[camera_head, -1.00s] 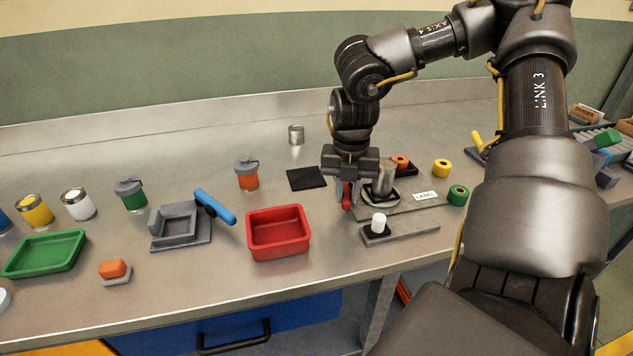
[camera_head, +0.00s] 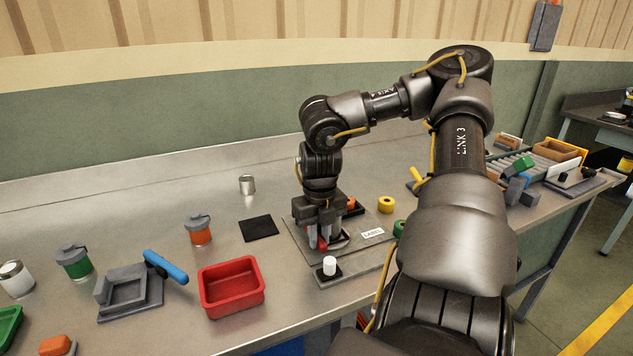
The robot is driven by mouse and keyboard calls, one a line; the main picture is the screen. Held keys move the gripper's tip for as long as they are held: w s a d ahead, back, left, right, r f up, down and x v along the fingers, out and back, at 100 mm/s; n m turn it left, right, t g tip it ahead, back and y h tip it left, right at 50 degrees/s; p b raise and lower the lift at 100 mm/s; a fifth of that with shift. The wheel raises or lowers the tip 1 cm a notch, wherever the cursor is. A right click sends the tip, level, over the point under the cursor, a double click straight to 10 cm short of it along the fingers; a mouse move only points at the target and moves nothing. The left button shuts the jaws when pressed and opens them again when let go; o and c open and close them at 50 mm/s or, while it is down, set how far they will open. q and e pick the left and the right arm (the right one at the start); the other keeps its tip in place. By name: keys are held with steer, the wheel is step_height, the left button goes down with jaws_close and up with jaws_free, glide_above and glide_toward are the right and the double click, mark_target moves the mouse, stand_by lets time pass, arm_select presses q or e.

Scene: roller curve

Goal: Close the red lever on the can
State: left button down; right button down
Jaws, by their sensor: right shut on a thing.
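The can (camera_head: 338,229) is a metal cylinder standing on a grey fixture plate, partly hidden behind my right gripper. The red lever (camera_head: 322,243) is at the can's front left, close beside it, and its upper part is hidden by the fingers. My right gripper (camera_head: 318,238) points down from above and is shut on the red lever. How far the lever is from the can's wall is too small to tell. My left gripper is not in view.
A white-capped piece (camera_head: 329,266) stands on a small block just in front of the gripper. A red tray (camera_head: 231,288) lies to the left, a black pad (camera_head: 258,228) behind it. Yellow (camera_head: 386,204) and green rolls sit right of the can, near my arm.

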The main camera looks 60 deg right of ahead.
steer(key=c, duration=1.3)
jaws_free()
steer(key=shift+d, duration=0.1)
step_height(320, 180, up, 11)
steer(key=shift+f, duration=0.1)
